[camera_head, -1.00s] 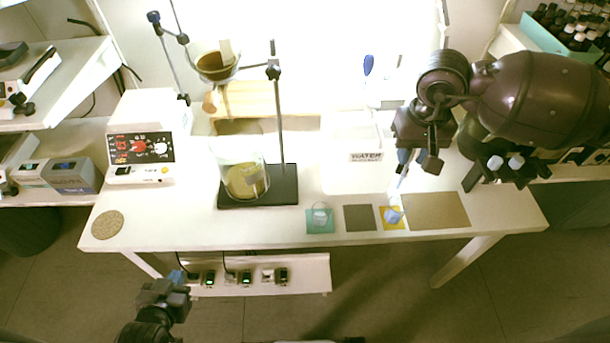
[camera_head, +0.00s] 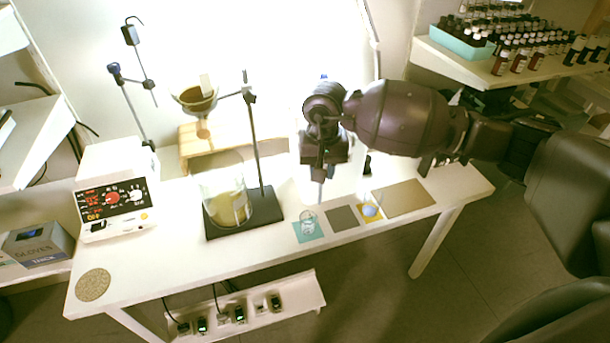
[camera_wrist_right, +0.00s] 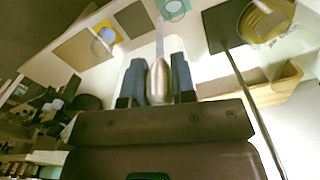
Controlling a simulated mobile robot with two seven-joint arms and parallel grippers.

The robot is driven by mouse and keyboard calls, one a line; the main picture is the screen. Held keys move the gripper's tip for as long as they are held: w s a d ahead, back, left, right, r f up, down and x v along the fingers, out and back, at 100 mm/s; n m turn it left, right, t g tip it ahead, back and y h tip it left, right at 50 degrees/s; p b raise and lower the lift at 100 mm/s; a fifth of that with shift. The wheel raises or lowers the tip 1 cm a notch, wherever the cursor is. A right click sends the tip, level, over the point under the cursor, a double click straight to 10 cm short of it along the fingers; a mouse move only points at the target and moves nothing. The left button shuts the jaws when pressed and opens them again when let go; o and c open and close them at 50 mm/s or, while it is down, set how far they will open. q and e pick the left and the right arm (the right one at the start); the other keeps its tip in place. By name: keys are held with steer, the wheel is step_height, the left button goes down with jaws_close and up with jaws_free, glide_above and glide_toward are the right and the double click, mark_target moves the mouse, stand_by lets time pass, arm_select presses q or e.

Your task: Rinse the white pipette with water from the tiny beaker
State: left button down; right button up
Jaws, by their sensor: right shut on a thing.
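My right gripper (camera_head: 321,172) is shut on the white pipette (camera_wrist_right: 159,45), whose silvery bulb sits between the fingers in the right wrist view (camera_wrist_right: 158,80). The pipette points down above the table, behind the coloured mats. A small clear beaker (camera_head: 308,217) stands on the teal mat (camera_head: 298,236); it also shows in the right wrist view (camera_wrist_right: 174,6). A small vessel with bluish contents (camera_head: 370,210) stands on the yellow mat (camera_head: 363,197). I cannot tell which is the tiny beaker. My left gripper is out of view.
A stand (camera_head: 268,210) holds a funnel (camera_head: 196,98) and a large beaker (camera_head: 232,205) with yellowish liquid, left of my right gripper. A white control box (camera_head: 115,190) is further left. Grey (camera_head: 342,218) and brown (camera_head: 405,199) mats lie bare. My right arm covers the water container.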

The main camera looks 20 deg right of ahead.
steer(key=w+f+m, duration=0.1)
steer(key=w+a+f+m, duration=0.1)
steer(key=f, duration=0.1)
steer(key=w+f+m, duration=0.1)
steer(key=shift+w+a+f, duration=0.2)
steer(key=shift+w+a, duration=0.15)
step_height(320, 180, down, 10)
steer(key=b, duration=0.7)
steer(key=shift+f, duration=0.15)
stand_by(0.9)
